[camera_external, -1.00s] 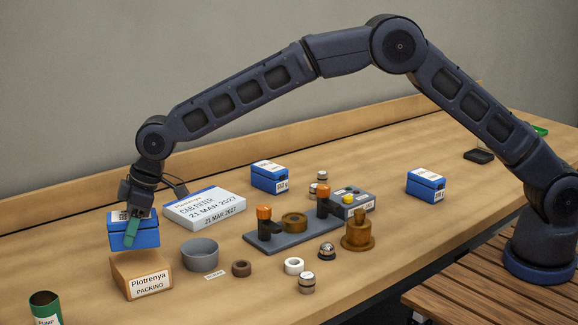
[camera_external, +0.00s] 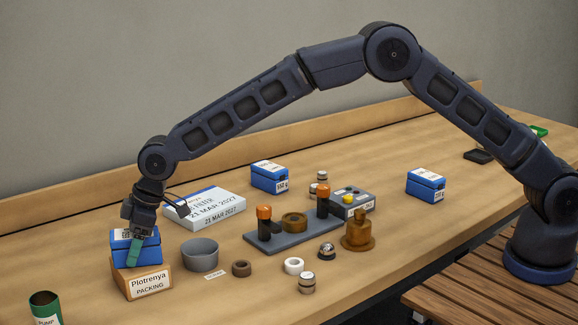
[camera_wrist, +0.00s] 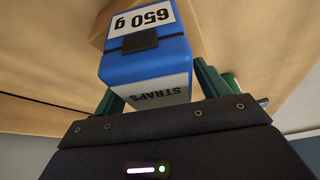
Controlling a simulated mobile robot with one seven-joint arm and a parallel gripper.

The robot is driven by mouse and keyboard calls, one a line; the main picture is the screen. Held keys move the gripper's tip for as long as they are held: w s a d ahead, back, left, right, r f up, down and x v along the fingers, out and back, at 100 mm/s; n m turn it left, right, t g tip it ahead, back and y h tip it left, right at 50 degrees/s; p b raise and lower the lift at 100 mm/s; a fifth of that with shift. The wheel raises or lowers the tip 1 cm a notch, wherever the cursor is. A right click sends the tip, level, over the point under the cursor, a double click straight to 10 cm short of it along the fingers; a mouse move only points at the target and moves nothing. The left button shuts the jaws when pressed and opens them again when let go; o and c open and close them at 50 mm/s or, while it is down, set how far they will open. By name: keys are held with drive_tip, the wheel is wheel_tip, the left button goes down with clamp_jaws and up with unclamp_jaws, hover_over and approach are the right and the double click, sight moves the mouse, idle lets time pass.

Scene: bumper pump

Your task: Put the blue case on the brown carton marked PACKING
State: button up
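The blue case (camera_external: 148,246) is in my gripper (camera_external: 134,250), with a green finger along its side. Its underside appears to meet the top of the brown carton (camera_external: 149,283) marked Plotrenya PACKING; whether its weight rests there I cannot tell. In the wrist view the blue case (camera_wrist: 150,66) is between the green fingers of my gripper (camera_wrist: 155,90), with labels reading 650 g and STRAPS. The brown carton (camera_wrist: 98,36) shows behind it, partly hidden.
Two other blue cases (camera_external: 269,178) (camera_external: 426,186) stand farther back. A grey bowl (camera_external: 200,255) is just right of the carton, and a white dated box (camera_external: 205,207) lies behind. A green can (camera_external: 45,308) stands at the front left. A pump fixture (camera_external: 285,235) occupies the middle.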

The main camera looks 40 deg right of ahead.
drive_tip(key=v, duration=1.2)
drive_tip(key=shift+s+d+r, duration=0.1)
